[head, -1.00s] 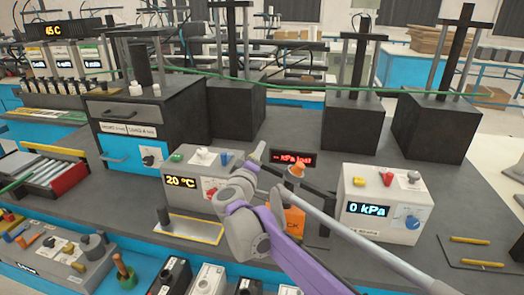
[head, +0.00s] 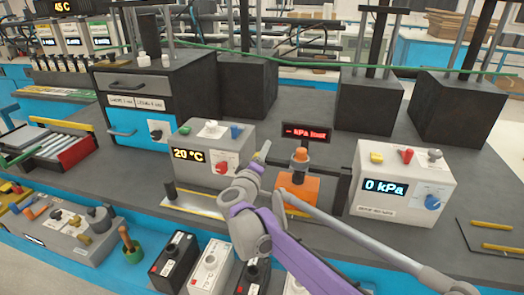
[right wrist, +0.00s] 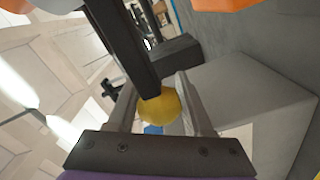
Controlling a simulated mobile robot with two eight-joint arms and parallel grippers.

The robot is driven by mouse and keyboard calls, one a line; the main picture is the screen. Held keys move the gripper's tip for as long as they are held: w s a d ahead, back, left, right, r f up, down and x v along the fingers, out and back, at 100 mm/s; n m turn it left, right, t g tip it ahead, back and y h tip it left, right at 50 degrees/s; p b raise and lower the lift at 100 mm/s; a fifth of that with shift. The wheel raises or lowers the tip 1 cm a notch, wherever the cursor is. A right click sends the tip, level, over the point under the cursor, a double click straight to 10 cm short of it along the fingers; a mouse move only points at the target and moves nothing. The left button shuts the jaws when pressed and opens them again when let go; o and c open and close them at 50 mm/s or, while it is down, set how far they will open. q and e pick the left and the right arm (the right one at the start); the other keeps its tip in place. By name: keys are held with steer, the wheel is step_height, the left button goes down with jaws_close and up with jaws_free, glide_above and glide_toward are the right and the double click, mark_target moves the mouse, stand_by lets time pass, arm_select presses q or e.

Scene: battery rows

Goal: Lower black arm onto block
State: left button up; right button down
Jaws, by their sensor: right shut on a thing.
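The orange block (head: 298,190) stands on the bench in the head view, with an orange cap (head: 300,155) on top. A black arm (head: 324,183) on a dark upright is beside its right side. My right gripper (head: 262,154) is left of the block, partly hidden by its own wrist. In the right wrist view its two fingers (right wrist: 160,100) are shut on a yellow round knob (right wrist: 158,108). A black bar (right wrist: 122,45) runs down to this knob; I cannot tell if they are joined. My left gripper is not in view.
A red-lit kPa display (head: 307,133) stands behind the block. A 0 kPa box (head: 400,190) is to the right and a 20 °C box (head: 205,160) to the left. Black weights with posts (head: 370,105) stand behind. Bare bench lies between the boxes and weights.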

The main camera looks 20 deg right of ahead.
steer(key=shift+f, duration=0.4)
steer(key=shift+c, duration=2)
jaws_free()
steer(key=shift+r, duration=0.1)
steer(key=v, duration=1.1)
steer(key=shift+p, duration=0.35)
